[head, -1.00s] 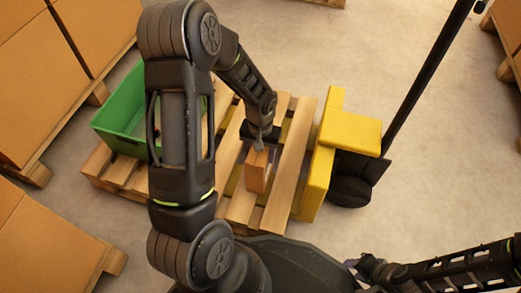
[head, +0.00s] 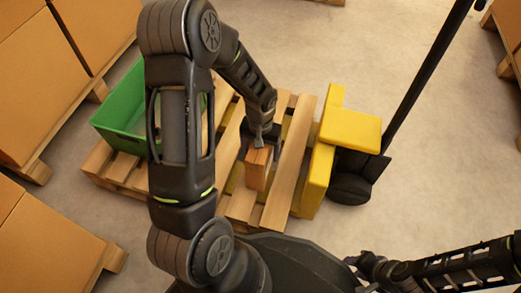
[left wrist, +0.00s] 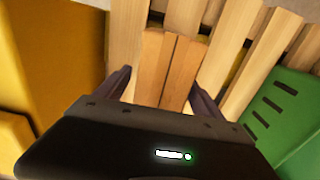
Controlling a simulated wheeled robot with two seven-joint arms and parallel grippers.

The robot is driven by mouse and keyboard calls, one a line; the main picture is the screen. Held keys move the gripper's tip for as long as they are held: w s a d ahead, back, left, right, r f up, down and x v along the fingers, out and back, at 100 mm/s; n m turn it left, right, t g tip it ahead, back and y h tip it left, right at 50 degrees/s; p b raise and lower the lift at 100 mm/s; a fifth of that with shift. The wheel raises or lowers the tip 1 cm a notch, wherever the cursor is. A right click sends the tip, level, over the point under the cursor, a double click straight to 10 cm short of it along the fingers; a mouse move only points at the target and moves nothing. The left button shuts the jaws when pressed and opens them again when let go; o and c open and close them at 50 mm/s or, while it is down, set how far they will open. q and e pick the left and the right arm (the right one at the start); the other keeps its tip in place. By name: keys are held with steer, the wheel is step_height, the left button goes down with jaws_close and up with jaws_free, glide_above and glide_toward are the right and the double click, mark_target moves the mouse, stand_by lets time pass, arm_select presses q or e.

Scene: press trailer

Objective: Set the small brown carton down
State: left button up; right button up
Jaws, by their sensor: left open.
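The small brown carton (head: 256,170) stands upright on the slats of the wooden pallet (head: 284,182). In the left wrist view the carton (left wrist: 167,65) shows its top, with a seam along the middle. My left gripper (head: 261,138) is just above the carton. In the left wrist view its fingers (left wrist: 162,92) are open, one on each side of the carton, with visible gaps. My right gripper (head: 358,264) is low in the head view, away from the pallet, dark and small; its jaws are unclear.
A green crate (head: 121,112) stands on the pallet's left part, partly behind my left arm. A yellow pallet truck (head: 349,132) with a black handle stands at right. Large cartons (head: 32,88) on pallets line the left.

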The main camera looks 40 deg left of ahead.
arm_select(q)
step_height(320, 180, up, 12)
steer(key=p, duration=0.5)
steer(key=shift+r, duration=0.1)
stand_by(0.4)
